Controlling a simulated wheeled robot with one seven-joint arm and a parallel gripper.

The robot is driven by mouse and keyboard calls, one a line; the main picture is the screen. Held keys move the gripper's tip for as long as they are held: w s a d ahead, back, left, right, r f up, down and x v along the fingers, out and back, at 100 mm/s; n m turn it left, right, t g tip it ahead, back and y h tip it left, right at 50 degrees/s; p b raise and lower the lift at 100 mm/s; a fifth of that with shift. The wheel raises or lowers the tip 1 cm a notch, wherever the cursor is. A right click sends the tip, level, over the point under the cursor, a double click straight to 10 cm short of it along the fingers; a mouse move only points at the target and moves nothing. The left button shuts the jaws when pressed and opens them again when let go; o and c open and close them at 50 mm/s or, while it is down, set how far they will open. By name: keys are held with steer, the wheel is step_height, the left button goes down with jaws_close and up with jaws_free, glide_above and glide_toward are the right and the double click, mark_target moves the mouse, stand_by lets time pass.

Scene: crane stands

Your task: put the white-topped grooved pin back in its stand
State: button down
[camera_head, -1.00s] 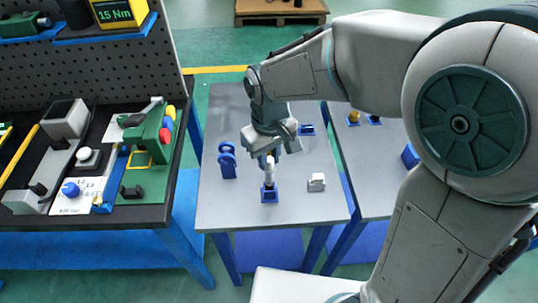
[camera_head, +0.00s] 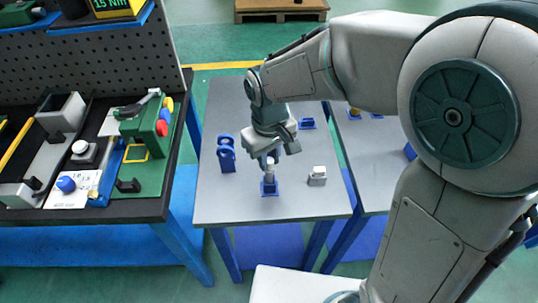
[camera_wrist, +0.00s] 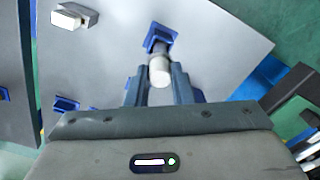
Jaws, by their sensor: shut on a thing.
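My gripper (camera_head: 271,158) is shut on the white-topped pin (camera_head: 269,172) above the front middle of the grey table. In the wrist view the pin's round white end (camera_wrist: 159,74) shows between the two fingertips of my gripper (camera_wrist: 160,86). The pin looks upright, in line with the small blue stand (camera_head: 269,189). The stand (camera_wrist: 157,34) shows just beyond the pin in the wrist view. The pin's lower end meets the stand in the picture; I cannot tell how deep it sits. Its grooves are not clear.
A white-and-grey block (camera_head: 317,176) stands close to the right of the stand. A blue upright holder (camera_head: 227,154) is to the left, and another blue stand (camera_head: 307,123) is behind. A cluttered workbench (camera_head: 100,211) stands on the left. The table's front is clear.

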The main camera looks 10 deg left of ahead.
steer(key=shift+f+b, duration=0.6)
steer(key=shift+f, duration=0.35)
steer(key=c, duration=1.2)
jaws_free()
steer(key=shift+r+p, duration=2.05)
steer(key=shift+r, duration=0.5)
step_height(320, 180, up, 14)
steer(key=shift+f, duration=0.1)
